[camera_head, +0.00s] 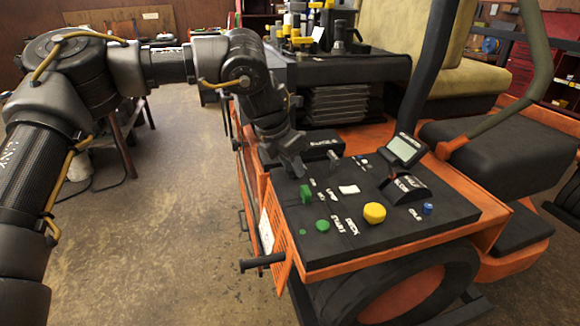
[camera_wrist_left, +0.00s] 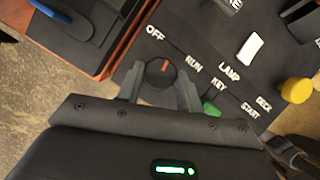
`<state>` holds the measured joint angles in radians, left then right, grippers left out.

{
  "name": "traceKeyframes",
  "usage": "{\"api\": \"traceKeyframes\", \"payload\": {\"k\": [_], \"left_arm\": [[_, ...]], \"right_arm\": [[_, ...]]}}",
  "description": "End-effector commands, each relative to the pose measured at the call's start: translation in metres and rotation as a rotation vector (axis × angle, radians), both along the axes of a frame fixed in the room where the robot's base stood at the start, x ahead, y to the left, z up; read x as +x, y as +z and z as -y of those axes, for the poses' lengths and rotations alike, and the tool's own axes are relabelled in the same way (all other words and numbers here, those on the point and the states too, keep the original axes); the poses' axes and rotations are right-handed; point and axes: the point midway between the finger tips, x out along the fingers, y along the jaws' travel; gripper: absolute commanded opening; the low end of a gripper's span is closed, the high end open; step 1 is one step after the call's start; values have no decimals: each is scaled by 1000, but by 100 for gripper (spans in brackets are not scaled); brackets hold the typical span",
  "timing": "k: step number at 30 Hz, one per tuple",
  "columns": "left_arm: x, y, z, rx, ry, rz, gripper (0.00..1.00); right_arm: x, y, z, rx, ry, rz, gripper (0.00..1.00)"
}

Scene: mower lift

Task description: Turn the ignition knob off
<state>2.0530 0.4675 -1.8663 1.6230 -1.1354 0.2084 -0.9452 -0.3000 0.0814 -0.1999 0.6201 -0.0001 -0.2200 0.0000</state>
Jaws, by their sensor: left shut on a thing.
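The ignition knob (camera_wrist_left: 157,72) is a round black knob with a short red mark, seen in the left wrist view. It sits on the black control panel (camera_head: 388,229), beside white labels reading OFF, RUN, KEY and START. The red mark lies on the knob's upper side; I cannot tell exactly which label it points to. My left gripper (camera_head: 294,172) reaches down to the panel's far left corner and is shut on the knob, with one finger on each side in the wrist view (camera_wrist_left: 160,80). In the head view the gripper hides the knob. My right gripper is not in view.
The panel also bears a green switch (camera_head: 305,194), a white rocker (camera_head: 349,189), a yellow button (camera_head: 374,213), a blue knob (camera_head: 427,209) and a small display (camera_head: 405,148). Floor (camera_head: 165,230) is clear at left.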

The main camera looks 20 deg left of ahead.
Motion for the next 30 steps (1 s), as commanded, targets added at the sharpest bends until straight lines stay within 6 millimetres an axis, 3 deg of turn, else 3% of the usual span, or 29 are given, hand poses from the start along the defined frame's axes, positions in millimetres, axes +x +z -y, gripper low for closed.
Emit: {"api": "traceKeyframes", "payload": {"k": [15, 30], "left_arm": [[-1, 0, 3, 0, 328, 1, 13], [-1, 0, 3, 0, 391, 1, 13]], "right_arm": [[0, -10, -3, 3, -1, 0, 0], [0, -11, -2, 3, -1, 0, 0]]}}
